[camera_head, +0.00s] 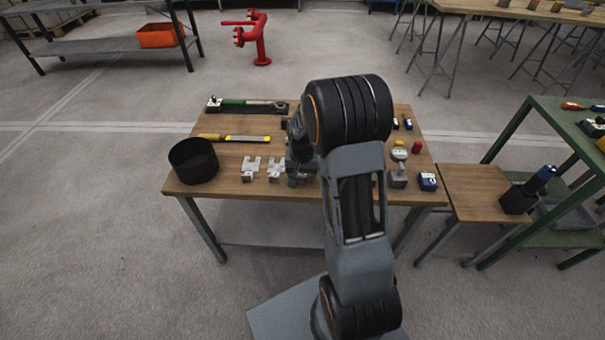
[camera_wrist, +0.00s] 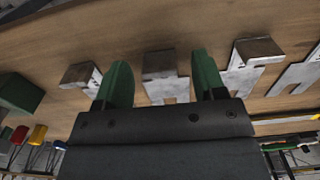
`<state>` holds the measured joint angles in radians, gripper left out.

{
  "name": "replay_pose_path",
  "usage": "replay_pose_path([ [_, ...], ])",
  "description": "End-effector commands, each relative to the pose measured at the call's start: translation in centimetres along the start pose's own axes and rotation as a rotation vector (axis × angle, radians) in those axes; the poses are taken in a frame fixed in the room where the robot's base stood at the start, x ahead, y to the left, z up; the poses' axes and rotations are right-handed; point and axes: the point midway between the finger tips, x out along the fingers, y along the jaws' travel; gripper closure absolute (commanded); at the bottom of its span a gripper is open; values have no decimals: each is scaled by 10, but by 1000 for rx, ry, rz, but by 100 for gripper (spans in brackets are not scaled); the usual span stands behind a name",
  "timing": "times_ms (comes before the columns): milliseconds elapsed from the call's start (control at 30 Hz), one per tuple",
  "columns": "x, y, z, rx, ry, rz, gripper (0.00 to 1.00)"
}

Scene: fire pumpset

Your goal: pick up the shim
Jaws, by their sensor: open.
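Several pale grey metal shims with slotted ends lie in a row on the wooden table (camera_head: 232,188). In the head view two shims show, one at the left (camera_head: 250,168) and one beside it (camera_head: 277,170); my arm hides others. In the wrist view my gripper (camera_wrist: 159,62) is open, its two green fingers apart and empty. A shim (camera_wrist: 162,68) shows between the fingers; I cannot tell how far below them it lies. Another shim (camera_wrist: 80,76) is left of the left finger, and more (camera_wrist: 253,54) are to the right.
A black round container (camera_head: 194,160) stands at the table's left front. A yellow-handled tool (camera_head: 235,138) and a green-handled wrench (camera_head: 247,104) lie behind the shims. A lower side table (camera_head: 470,190) adjoins.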

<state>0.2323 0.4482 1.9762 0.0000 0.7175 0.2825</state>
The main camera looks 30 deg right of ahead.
Motion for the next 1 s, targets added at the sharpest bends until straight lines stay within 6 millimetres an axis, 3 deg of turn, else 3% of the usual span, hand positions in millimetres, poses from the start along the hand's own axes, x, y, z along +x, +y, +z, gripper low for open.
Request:
replay_pose_path([
  [367,7,0,0,0,0,0,38],
  [900,7,0,0,0,0,0,90],
  [1000,7,0,0,0,1,0,96],
])
